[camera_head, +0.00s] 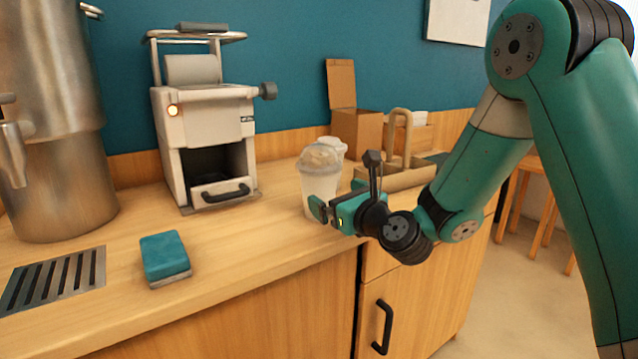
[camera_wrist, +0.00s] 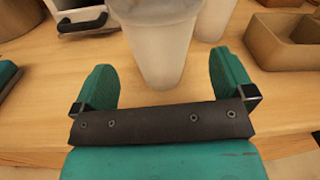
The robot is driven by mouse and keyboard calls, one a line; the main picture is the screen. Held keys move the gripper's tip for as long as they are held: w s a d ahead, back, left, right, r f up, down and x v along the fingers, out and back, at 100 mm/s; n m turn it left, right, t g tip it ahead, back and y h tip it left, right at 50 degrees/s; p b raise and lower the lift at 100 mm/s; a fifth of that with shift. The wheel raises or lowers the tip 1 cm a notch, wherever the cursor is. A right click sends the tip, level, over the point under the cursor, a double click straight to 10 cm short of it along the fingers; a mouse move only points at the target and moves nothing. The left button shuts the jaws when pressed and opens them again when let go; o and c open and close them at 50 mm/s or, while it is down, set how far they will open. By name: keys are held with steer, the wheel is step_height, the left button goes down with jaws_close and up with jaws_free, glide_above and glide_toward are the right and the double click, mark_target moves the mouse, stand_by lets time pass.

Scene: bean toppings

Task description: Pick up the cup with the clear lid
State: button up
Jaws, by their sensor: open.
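A cup with a clear domed lid (camera_head: 318,172) stands upright on the wooden counter. My gripper (camera_head: 335,204) is at its near side, partly covering its lower right. In the wrist view the cup (camera_wrist: 162,45) stands ahead and between the two fingertips, its top out of frame. My gripper (camera_wrist: 163,88) is open there, with a green finger on each side and a visible gap between the fingers and the cup. Another cup with a whitish lid (camera_head: 333,147) stands just behind, mostly hidden; part of a second cup (camera_wrist: 214,20) shows in the wrist view.
A white machine (camera_head: 205,95) with a drawer stands left of the cup. A cardboard carrier (camera_head: 398,176) and an open box (camera_head: 357,130) are to the right. A teal sponge (camera_head: 164,256), a drain grate (camera_head: 54,281) and a metal urn (camera_head: 50,130) are at left.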

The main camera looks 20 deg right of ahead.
mark_target(330, 187)
steer(key=shift+w+a+r+p, duration=0.1)
steer(key=shift+w+r+p, duration=0.1)
steer(key=shift+w+p, duration=0.1)
steer(key=p+x, duration=0.2)
steer(key=r+p+x, duration=0.1)
steer(key=p+x, duration=0.1)
steer(key=shift+w+f, duration=0.25)
steer(key=shift+w, duration=0.05)
steer(key=c, duration=0.5)
